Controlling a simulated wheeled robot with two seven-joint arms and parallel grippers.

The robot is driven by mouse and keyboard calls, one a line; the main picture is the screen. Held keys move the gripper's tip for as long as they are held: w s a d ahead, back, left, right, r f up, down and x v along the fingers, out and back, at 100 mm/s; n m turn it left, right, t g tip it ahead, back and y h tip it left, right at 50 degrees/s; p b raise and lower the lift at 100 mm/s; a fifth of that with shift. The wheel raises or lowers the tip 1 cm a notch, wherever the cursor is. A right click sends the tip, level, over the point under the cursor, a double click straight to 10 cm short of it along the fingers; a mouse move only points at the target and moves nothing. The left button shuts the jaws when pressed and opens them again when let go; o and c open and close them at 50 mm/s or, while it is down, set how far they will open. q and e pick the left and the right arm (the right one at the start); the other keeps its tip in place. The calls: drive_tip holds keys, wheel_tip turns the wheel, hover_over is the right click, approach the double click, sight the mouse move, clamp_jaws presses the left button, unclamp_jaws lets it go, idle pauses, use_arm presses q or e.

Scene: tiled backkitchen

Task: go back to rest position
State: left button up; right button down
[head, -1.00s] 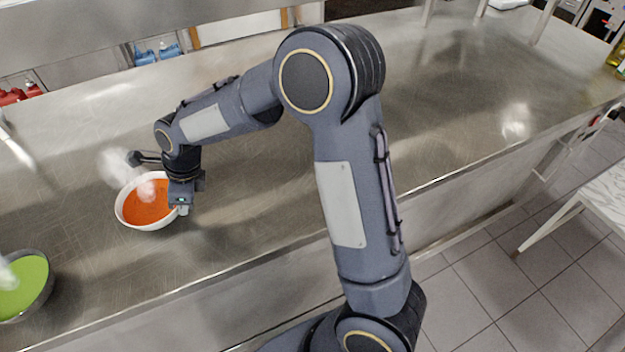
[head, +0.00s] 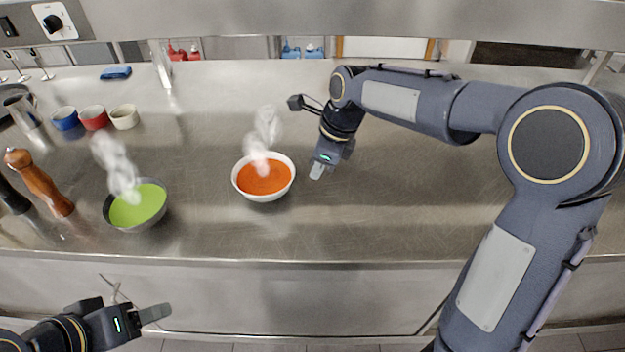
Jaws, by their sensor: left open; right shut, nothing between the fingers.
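My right gripper (head: 318,171) is shut and empty. It hangs over the steel counter, just right of a white bowl of orange soup (head: 264,178), with a gap between them. My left gripper (head: 154,313) is at the lower left, in front of the counter and below its front edge in the picture. It is open and empty, with its fingers pointing right. Part of the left arm is cut off by the picture's edge.
A dark bowl of green soup (head: 138,207) steams on the left of the steel counter (head: 400,215). The counter's middle right is clear under my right arm.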

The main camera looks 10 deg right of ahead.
drive_tip(key=shift+d+r, duration=0.15)
drive_tip(key=shift+r, duration=0.25)
